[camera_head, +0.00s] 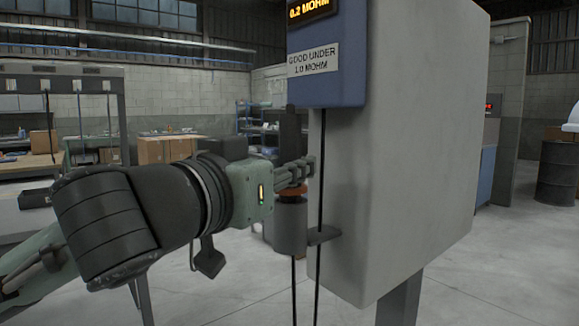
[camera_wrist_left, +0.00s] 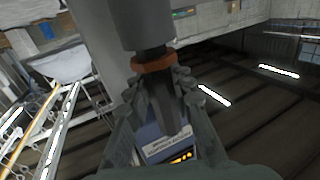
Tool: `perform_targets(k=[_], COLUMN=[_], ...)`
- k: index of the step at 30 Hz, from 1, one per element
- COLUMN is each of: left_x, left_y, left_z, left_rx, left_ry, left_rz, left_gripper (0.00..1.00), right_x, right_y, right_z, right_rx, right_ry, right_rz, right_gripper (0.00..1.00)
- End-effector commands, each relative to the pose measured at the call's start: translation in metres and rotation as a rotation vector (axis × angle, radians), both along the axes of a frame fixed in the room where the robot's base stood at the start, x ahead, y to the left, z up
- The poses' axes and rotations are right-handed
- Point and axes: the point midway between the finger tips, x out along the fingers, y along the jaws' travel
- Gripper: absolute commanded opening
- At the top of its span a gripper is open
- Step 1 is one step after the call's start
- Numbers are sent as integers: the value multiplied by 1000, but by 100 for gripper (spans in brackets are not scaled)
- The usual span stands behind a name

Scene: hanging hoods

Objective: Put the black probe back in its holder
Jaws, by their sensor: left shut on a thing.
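The black probe (camera_head: 291,132) stands upright, with an orange ring (camera_head: 292,192) low on it. My left gripper (camera_head: 297,174) is shut on the probe just above the ring. The holder (camera_head: 290,230) is a grey cup on a bracket at the side of a large grey cabinet. The probe is directly over the cup. In the left wrist view, the ring (camera_wrist_left: 153,63) is close to the grey holder (camera_wrist_left: 142,22), with a short black section between them. The probe's lower end appears to be in the cup mouth; its depth is hidden. My right gripper is not in view.
A blue meter (camera_head: 326,60) reading 0.2 MOHM is on the grey cabinet (camera_head: 410,150), above the holder. A black cable (camera_head: 321,190) hangs close beside the cup. A grey frame (camera_head: 115,100) stands at the left. Open floor lies around the cabinet.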

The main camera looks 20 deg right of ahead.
Motion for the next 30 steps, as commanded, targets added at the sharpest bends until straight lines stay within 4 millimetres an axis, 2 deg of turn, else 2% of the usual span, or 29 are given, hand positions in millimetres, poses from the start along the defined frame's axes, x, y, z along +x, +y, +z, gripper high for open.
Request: perform_targets(k=[4, 5, 10, 22, 30], left_x=[0, 0, 0, 0, -33], left_y=[0, 0, 0, 0, 35], left_z=[-4, -4, -4, -5, -6], left_rx=[-1, 0, 0, 3, -1], left_ry=[-1, 0, 0, -3, 0], left_rz=[-1, -1, -1, 0, -1], left_gripper=[0, 23, 43, 43, 43], right_x=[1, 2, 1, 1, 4], right_y=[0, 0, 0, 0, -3], right_z=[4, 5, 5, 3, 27], right_rx=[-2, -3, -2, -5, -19], right_ry=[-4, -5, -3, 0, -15], right_rz=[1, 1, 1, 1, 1], right_gripper=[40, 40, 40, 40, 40])
